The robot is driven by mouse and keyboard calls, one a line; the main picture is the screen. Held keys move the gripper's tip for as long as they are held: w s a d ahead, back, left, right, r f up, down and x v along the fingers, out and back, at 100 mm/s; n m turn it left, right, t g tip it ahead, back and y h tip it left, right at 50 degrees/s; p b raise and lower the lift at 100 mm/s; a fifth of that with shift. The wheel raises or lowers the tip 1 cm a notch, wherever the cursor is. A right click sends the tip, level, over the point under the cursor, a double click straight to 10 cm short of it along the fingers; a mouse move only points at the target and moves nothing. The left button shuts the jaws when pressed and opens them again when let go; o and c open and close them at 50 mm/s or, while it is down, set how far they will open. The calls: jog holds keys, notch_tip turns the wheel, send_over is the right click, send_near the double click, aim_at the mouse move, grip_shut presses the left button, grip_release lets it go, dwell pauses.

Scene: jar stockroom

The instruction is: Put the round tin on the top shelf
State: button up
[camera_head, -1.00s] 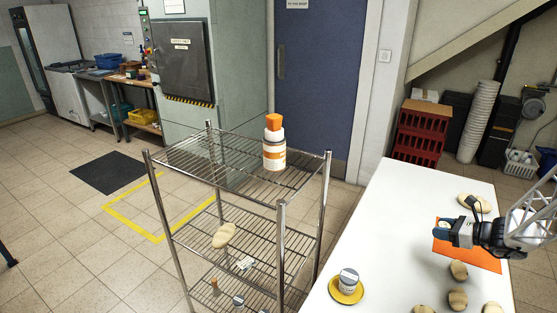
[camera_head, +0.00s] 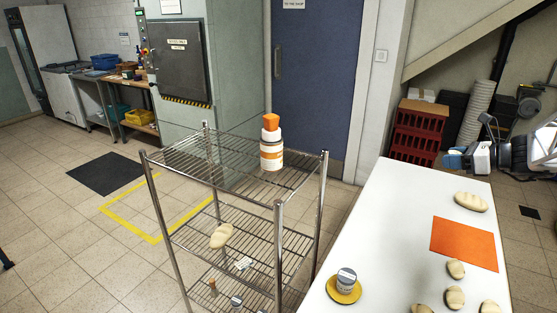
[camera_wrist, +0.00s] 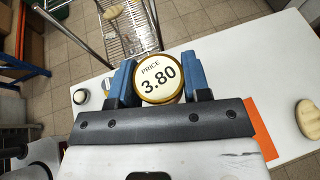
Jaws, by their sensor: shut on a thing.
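The round tin (camera_wrist: 158,78) shows in the wrist view with a gold rim and a pale lid reading "PRICE 3.80". My gripper (camera_head: 457,158) is shut on it, with a blue finger on each side. In the head view the gripper is in the air over the far right edge of the white table, right of the wire rack; the tin is hard to make out there. The top shelf (camera_head: 200,168) is the rack's upper wire level.
The left and front of the top shelf are bare. A loaf (camera_head: 221,236) lies on the middle shelf. Rack posts rise above the top shelf.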

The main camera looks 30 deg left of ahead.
jog(key=s+a, duration=0.3)
jog(key=a, duration=0.8)
jog(key=s+a+n+g, duration=0.1)
jog(key=s+a, duration=0.2)
jog(key=a, duration=0.7)
jog(key=s+a, duration=0.3)
jog(key=a, duration=0.8)
jog(key=shift+n+g, duration=0.4)
jog(key=shift+g, duration=0.3)
jog(key=s+a+f, duration=0.1)
jog(key=s+a, duration=0.5)
jog(key=a, duration=0.1)
jog(key=s+a+f, duration=0.1)
jog(key=s+a, duration=0.5)
jog(key=a, duration=0.1)
jog(key=s+a+f, duration=0.2)
jog(key=s+a, duration=0.5)
jog(key=shift+a, duration=0.1)
jog(key=shift+w+f, duration=0.1)
jog(key=shift+f, duration=0.45)
send_over(224, 169)
jog(key=shift+f, duration=0.7)
jog(key=shift+w, duration=0.15)
